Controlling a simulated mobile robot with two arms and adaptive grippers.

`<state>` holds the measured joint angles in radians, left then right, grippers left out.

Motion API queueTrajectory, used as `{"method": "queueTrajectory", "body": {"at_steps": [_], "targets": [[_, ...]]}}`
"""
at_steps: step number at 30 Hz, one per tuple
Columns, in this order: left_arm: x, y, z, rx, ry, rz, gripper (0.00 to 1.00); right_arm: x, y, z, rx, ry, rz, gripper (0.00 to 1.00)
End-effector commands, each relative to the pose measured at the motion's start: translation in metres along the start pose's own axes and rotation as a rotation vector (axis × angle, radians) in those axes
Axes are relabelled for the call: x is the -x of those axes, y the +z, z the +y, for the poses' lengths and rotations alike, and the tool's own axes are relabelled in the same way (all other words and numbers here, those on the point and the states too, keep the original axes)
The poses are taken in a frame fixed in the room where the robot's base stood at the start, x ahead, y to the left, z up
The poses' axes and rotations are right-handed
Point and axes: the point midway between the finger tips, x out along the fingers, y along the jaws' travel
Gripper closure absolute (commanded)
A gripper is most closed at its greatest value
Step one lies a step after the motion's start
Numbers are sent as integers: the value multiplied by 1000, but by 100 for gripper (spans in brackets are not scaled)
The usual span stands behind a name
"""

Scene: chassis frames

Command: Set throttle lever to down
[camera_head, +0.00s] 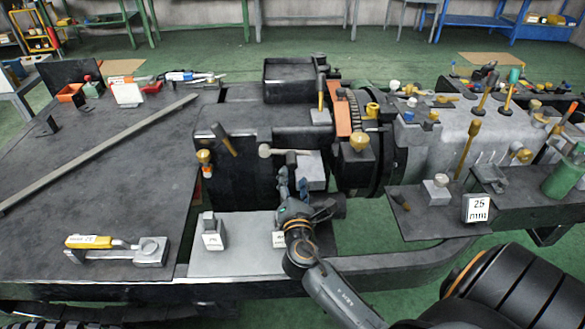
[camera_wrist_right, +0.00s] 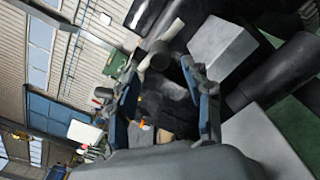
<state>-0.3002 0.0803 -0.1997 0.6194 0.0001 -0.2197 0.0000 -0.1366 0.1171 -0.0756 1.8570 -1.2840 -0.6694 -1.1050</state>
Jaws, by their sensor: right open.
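A lever with a pale round knob (camera_head: 265,150) and a light, nearly horizontal rod stands on the dark housing at the centre; I take it for the throttle lever, but no readable label confirms this. My right gripper (camera_head: 292,180) is just below and in front of it, fingers pointing up and away. In the wrist view, my right gripper (camera_wrist_right: 161,66) is open, its two blue-grey fingers apart. A dark rounded knob end (camera_wrist_right: 160,56) shows at the gap between the fingertips; I cannot tell whether they touch it. My left gripper is not in view.
A black-handled lever (camera_head: 222,138) and a yellow-topped knob (camera_head: 204,157) stand left of the gripper. A grey block (camera_head: 313,170) is close on its right. A small grey switch block (camera_head: 212,232) is on the light plate in front.

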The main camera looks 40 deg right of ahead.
Motion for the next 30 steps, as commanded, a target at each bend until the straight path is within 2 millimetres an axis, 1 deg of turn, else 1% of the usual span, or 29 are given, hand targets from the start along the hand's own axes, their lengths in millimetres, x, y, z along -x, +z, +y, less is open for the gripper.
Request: {"method": "queueTrajectory", "body": {"at_steps": [1, 3, 6, 9, 13, 27, 30], "targets": [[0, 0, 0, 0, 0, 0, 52, 12, -1, 0, -2, -1, 3, 50], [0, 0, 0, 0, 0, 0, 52, 24, -1, 0, -2, 0, 2, 50], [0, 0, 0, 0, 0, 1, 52, 38, 0, 0, -1, -1, 2, 50], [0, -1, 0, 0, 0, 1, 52, 46, -1, 0, -1, -1, 1, 50], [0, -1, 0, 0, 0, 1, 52, 50, 0, 0, -1, 0, 0, 50], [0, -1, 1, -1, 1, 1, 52, 50, 0, 0, -1, 0, 0, 50], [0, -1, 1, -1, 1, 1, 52, 52, 1, -5, -47, -22, 6, 50]]}}
